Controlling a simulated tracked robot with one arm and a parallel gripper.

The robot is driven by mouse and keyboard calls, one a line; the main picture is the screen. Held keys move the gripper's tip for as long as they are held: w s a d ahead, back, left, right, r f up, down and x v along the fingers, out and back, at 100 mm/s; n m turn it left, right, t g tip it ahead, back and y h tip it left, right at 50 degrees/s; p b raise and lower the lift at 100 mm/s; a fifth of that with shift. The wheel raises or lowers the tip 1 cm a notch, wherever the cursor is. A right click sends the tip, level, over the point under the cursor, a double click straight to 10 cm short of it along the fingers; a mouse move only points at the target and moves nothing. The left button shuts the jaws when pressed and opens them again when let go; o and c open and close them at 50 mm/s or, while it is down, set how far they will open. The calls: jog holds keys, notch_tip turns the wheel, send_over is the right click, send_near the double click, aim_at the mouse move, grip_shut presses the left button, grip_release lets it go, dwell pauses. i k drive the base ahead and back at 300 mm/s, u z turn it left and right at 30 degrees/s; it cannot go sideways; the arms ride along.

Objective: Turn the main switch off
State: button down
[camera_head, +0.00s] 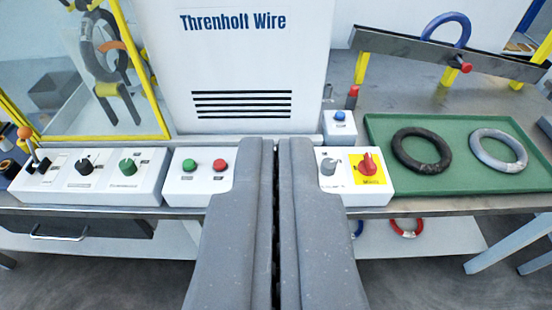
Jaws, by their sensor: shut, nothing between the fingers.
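The main switch (369,163) is a red rotary knob on a yellow plate, on a white box (348,196) right of my gripper. Its handle looks roughly upright; the small label marks are too small to read for its setting. A grey knob (328,167) sits beside it on the same box. My gripper (276,142) is in the middle of the view, its two grey fingers shut and empty. The fingertips are left of the switch and apart from it in the picture. The fingers hide part of the bench edge between the two control boxes.
A white box with a green button (190,165) and a red button (220,165) stands left of the fingers. A knob panel (90,178) is further left. A green tray (445,190) with two rings is right. The white machine cabinet (240,65) stands behind.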

aim_at(367, 167)
jog(key=z, duration=1.45)
jog(key=k, duration=1.4)
jog(key=u, duration=1)
jog(key=i, duration=0.5)
jog(key=z, duration=0.05)
